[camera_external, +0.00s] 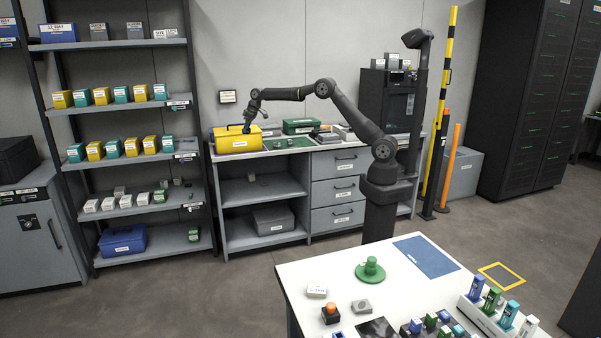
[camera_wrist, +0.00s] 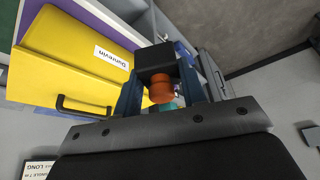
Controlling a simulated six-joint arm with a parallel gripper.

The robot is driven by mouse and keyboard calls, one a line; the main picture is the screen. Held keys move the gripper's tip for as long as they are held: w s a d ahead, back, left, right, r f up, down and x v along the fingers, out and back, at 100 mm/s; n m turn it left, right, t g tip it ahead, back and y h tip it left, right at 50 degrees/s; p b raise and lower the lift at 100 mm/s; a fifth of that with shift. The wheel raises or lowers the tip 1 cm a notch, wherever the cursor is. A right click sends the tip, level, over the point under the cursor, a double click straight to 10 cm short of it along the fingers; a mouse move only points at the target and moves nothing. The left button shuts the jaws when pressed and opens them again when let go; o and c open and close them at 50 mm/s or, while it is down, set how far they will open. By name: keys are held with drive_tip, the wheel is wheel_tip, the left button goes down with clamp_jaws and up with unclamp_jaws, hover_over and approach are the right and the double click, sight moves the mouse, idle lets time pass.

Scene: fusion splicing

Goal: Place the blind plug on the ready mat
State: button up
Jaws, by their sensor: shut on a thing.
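My gripper (camera_external: 247,124) is at the back bench, just above the yellow case (camera_external: 236,139). In the wrist view my gripper (camera_wrist: 160,80) is shut on a dark block with an orange round knob (camera_wrist: 160,91), held between its two blue-grey fingers. This may be the blind plug; no label on it is readable. A bit of teal shows behind the knob. The yellow case (camera_wrist: 75,62) with a black handle fills the left of the wrist view. A flat blue mat (camera_external: 426,255) lies bare on the white front table; I cannot tell whether it is the ready mat.
The white table (camera_external: 386,290) also holds a green round piece (camera_external: 370,269), a black block with an orange top (camera_external: 330,313), and a rack of upright modules (camera_external: 494,310). A green case (camera_external: 300,126) stands right of the yellow case. Shelves with boxes are at the left.

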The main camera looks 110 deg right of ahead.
drive_tip(key=s+d+m+h, duration=0.1)
drive_tip(key=s+d+m, duration=0.3)
drive_tip(key=s+d, duration=1.3)
drive_tip(key=s+d+m+g+h, duration=0.15)
drive_tip(key=s+d, duration=0.35)
drive_tip(key=s, duration=0.8)
drive_tip(key=s+d+m+g, duration=0.1)
drive_tip(key=s+d+m, duration=0.3)
drive_tip(key=s, duration=0.9)
drive_tip(key=shift+n, duration=0.65)
drive_tip(key=w+d+f, duration=0.1)
drive_tip(key=w+f, duration=0.2)
drive_tip(key=f, duration=0.1)
drive_tip(key=w+d+f, duration=0.1)
drive_tip(key=w+f, duration=0.3)
drive_tip(key=w+d+f, duration=0.1)
drive_tip(key=w+f, duration=0.2)
drive_tip(key=w, duration=0.1)
drive_tip(key=shift+w+d+f, duration=0.1)
drive_tip(key=shift+d+f, duration=0.15)
drive_tip(key=shift+f, duration=0.15)
drive_tip(key=shift+w+f, duration=0.25)
drive_tip(key=shift+w, duration=0.1)
drive_tip(key=shift+f, duration=1.95)
drive_tip(key=shift+f, duration=0.15)
drive_tip(key=o, duration=1)
